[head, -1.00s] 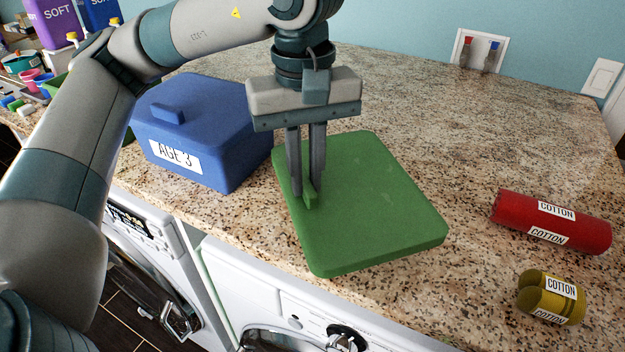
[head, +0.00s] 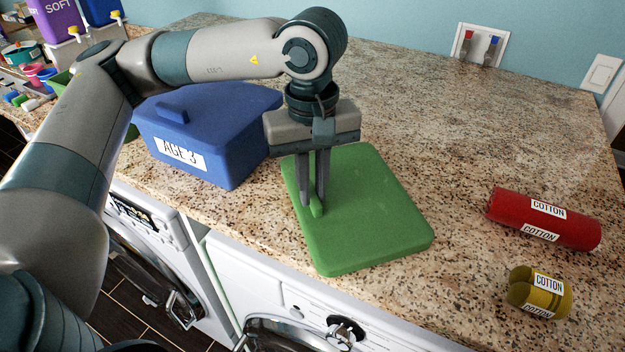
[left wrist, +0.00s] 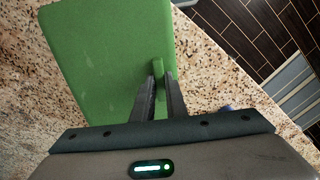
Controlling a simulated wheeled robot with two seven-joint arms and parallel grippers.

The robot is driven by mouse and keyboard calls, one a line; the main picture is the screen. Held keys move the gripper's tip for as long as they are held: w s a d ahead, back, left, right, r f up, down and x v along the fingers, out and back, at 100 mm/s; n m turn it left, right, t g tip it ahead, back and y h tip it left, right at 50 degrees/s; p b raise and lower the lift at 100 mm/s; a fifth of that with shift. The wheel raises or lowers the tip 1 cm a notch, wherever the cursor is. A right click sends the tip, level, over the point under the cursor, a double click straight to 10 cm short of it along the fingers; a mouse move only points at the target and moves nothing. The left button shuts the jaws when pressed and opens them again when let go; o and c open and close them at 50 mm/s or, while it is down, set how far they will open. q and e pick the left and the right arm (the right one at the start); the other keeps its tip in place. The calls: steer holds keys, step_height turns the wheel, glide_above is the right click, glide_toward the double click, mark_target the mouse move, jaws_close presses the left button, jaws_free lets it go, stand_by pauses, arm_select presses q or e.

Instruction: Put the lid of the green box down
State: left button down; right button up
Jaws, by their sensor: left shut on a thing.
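The green lid (head: 375,215) is a flat slab with a small handle, over the speckled counter near its front edge. My left gripper (head: 312,205) points straight down and is shut on the lid's handle. In the left wrist view the lid (left wrist: 105,60) lies beyond my left gripper (left wrist: 160,85), whose fingers are on both sides of the handle. I cannot tell if the lid touches the counter. The green box (head: 62,82) shows only in part, behind my arm and the blue box at the left. My right gripper is not in view.
A blue box (head: 222,150) labelled AGE 3 stands just left of the lid. A red roll (head: 510,222) and a yellow roll (head: 525,296), both labelled COTTON, lie at the right. The counter (head: 430,120) behind the lid is clear. White washers (head: 270,300) stand below the front edge.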

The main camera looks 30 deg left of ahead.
arm_select(q)
steer(key=shift+f, duration=0.15)
steer(key=shift+f, duration=0.1)
steer(key=c, duration=1.8)
jaws_free()
steer(key=shift+o, duration=0.2)
steer(key=shift+r, duration=0.35)
step_height(320, 180, up, 12)
steer(key=b, duration=0.3)
steer(key=shift+f, duration=0.2)
